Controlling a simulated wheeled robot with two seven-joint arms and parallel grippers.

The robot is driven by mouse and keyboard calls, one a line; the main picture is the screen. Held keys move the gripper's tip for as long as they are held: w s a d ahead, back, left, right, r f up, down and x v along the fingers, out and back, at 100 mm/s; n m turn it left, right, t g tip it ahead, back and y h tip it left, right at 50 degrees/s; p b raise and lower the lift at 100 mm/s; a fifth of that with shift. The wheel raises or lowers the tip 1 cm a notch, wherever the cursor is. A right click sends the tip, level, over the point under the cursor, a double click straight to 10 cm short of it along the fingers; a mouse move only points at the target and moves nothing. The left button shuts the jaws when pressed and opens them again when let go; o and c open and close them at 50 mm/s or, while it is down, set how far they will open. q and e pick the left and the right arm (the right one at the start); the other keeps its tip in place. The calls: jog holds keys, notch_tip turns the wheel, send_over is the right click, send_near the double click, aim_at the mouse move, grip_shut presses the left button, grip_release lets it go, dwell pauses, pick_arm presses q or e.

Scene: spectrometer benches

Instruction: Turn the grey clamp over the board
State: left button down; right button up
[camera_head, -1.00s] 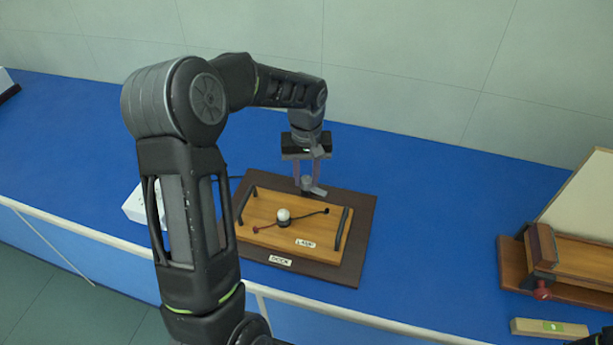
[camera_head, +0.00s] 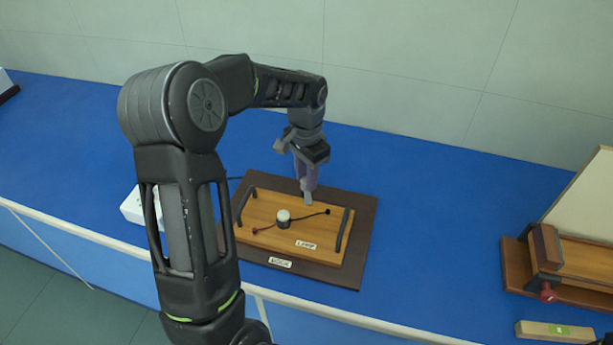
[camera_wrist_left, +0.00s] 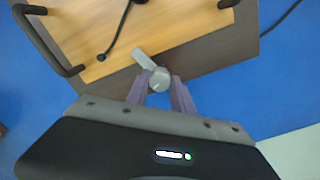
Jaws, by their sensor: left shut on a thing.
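The grey clamp (camera_head: 308,198) stands at the back edge of the wooden board (camera_head: 270,239). In the left wrist view the clamp's round knob (camera_wrist_left: 160,79) is between the finger ends, and its flat arm (camera_wrist_left: 142,58) points inward, its tip overlapping the edge of the board (camera_wrist_left: 180,25). My left gripper (camera_head: 306,190) is shut on the clamp from above; its fingers also show in the left wrist view (camera_wrist_left: 160,88). The board, labelled LAMP, lies on a dark brown plate (camera_head: 363,225) labelled DOCK. My right gripper is not in view.
The board carries a white lamp (camera_head: 283,216), two leads and two black handles (camera_head: 343,230). A white box (camera_head: 132,207) stands left of the plate. A wooden apparatus (camera_head: 545,262) and a pale block (camera_head: 553,331) are at right. The blue bench (camera_head: 440,220) between is clear.

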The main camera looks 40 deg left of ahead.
pick_arm(q)
jog(key=m, duration=0.4)
jog(key=shift+m, duration=0.4)
jog(key=c, duration=1.1)
grip_release()
jog(key=shift+r+b, duration=0.6)
jog(key=shift+r, duration=3.35)
